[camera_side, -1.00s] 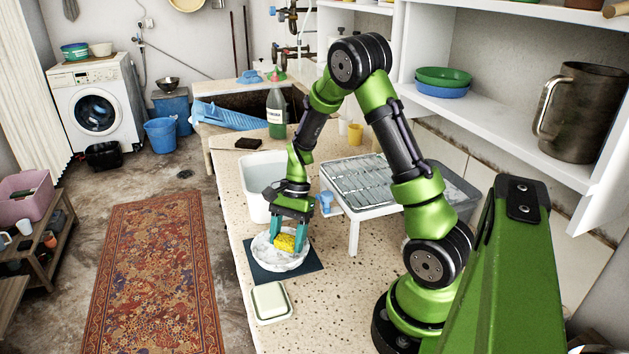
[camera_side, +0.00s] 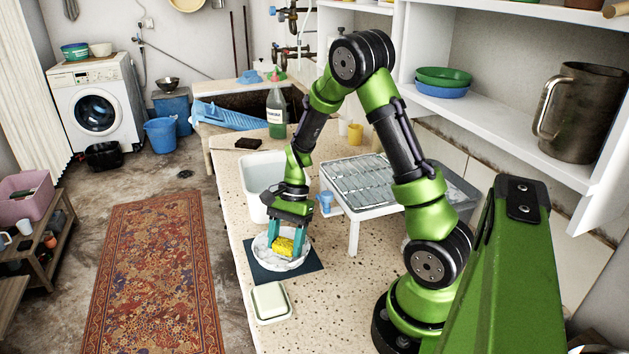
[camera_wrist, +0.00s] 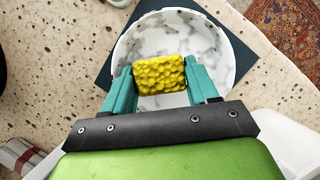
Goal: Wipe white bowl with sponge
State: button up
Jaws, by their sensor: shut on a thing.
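The white bowl (camera_side: 266,262), marbled with grey, stands upright on a dark square mat (camera_side: 312,266) on the speckled counter. It also shows in the wrist view (camera_wrist: 222,45). My gripper (camera_side: 284,246) points down into the bowl, its teal fingers shut on the yellow sponge (camera_side: 284,247). In the wrist view the sponge (camera_wrist: 159,74) sits between the two fingertips, over the bowl's inside. I cannot tell whether the sponge touches the bowl's surface.
A soap dish with a pale bar (camera_side: 270,301) lies in front of the mat. A white basin (camera_side: 254,180) stands behind the bowl, and a rack with a clear tray (camera_side: 360,185) is to the right. A green bottle (camera_side: 276,112) stands farther back.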

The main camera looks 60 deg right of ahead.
aim_at(286, 241)
jog(key=shift+r, duration=3)
jog(key=shift+r, duration=0.15)
jog(key=shift+r, duration=1.4)
